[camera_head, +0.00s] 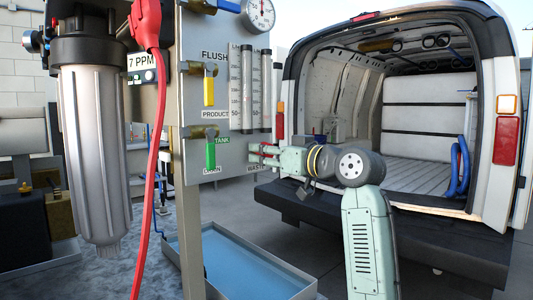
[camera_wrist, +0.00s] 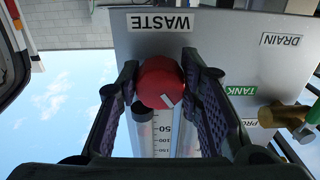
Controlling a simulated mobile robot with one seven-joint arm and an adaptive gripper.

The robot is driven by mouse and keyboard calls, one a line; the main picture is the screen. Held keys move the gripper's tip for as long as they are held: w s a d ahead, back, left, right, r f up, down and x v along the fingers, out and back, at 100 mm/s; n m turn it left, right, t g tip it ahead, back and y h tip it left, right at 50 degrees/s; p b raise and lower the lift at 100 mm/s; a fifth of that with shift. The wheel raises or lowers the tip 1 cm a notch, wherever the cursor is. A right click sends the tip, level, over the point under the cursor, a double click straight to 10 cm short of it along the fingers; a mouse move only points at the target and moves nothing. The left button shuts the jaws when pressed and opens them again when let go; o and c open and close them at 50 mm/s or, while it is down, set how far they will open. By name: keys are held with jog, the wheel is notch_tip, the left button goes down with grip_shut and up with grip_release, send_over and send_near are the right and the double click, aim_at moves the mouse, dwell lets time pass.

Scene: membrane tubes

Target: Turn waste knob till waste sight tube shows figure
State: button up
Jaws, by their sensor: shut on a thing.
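The waste knob (camera_wrist: 160,80) is red and round with a white mark, and sits by the upside-down WASTE label (camera_wrist: 158,22) in the wrist view. My gripper (camera_wrist: 161,84) is shut on it, one finger on each side. Two clear sight tubes with a scale stand above; the right one (camera_head: 266,88) is nearer the waste side. Its level is too small to read. In the wrist view the tubes are partly hidden behind the knob.
The grey panel (camera_head: 192,100) carries a yellow-handled valve (camera_head: 209,90), a green-handled valve (camera_head: 211,155) and a gauge (camera_head: 260,14). A red hose (camera_head: 158,130) and filter housing (camera_head: 95,150) are at left. A tray of water (camera_head: 235,262) lies below. An open van (camera_head: 430,215) stands at right.

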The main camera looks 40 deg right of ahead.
jog(key=shift+n, duration=0.3)
jog(key=n, duration=0.3)
jog(key=shift+p, duration=0.3)
jog(key=shift+n, duration=1.6)
jog(key=o, duration=1.2)
jog(key=shift+c, duration=0.2)
